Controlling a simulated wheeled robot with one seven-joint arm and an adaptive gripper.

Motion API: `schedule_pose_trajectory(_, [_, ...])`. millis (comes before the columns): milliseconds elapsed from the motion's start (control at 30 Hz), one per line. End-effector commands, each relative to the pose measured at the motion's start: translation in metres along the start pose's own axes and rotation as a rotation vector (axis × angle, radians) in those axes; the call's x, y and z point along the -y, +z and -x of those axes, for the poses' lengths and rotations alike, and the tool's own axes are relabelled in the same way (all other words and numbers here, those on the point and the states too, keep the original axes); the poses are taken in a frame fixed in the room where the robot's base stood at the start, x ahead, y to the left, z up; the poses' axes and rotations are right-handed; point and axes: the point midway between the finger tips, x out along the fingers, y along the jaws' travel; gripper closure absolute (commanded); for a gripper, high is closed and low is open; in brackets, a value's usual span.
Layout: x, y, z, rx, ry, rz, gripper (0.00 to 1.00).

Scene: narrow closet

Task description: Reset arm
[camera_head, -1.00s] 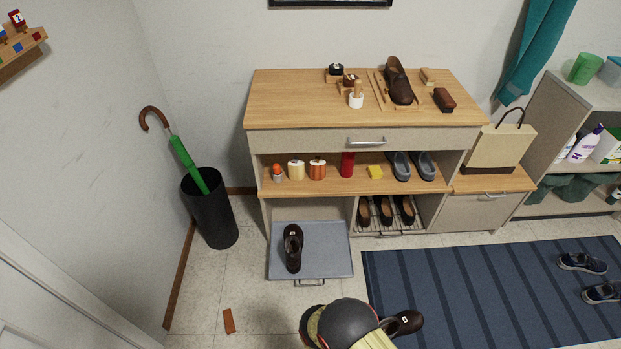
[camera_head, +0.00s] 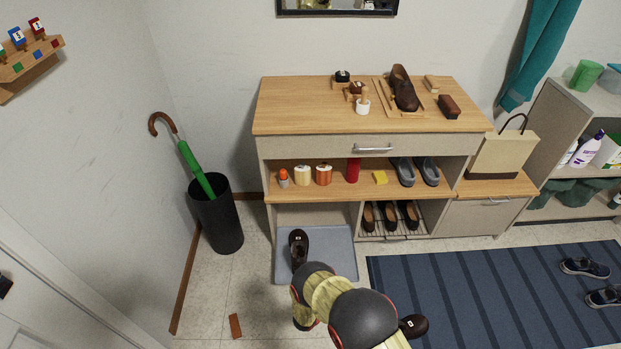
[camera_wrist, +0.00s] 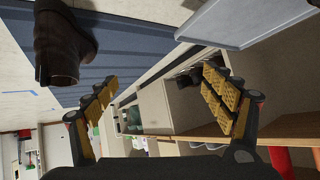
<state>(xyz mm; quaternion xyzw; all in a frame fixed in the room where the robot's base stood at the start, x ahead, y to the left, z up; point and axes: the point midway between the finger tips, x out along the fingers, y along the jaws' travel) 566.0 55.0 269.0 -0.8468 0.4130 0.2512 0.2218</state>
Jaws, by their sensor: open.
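My gripper (camera_wrist: 162,105) shows in the wrist view with its two yellow-padded fingers spread wide and nothing between them. In the head view my arm rises at the bottom centre, in front of the grey tray; the gripper itself cannot be made out there. A dark brown shoe (camera_head: 299,246) stands on the grey tray (camera_head: 340,250), partly covered by my arm. Another dark brown shoe (camera_head: 414,326) lies on the floor just right of my arm. A dark brown shoe also shows at the upper left of the wrist view (camera_wrist: 62,45), apart from the fingers.
A wooden-topped shoe cabinet (camera_head: 300,112) stands behind, with a brown shoe (camera_head: 403,88) and care items on top. An umbrella stand (camera_head: 216,215) is at left. A striped blue rug (camera_head: 480,295) covers the right floor. A small brown block (camera_head: 235,325) lies on the floor.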

Motion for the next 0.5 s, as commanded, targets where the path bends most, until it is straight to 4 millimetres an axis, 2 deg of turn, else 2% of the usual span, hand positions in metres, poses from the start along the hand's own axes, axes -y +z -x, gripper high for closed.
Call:
schedule_pose_trajectory(33, [0.038,-0.018,0.010,0.032,-0.033,-0.018,0.17])
schedule_pose_trajectory(200, [0.135,-0.068,0.046,0.157,-0.138,-0.027,0.17])
schedule_pose_trajectory(267, [0.165,-0.090,0.061,0.196,-0.176,-0.026,0.17])
schedule_pose_trajectory(400, [0.226,-0.146,0.102,0.279,-0.265,-0.013,0.17])
schedule_pose_trajectory(500, [0.261,-0.189,0.135,0.331,-0.329,0.004,0.17])
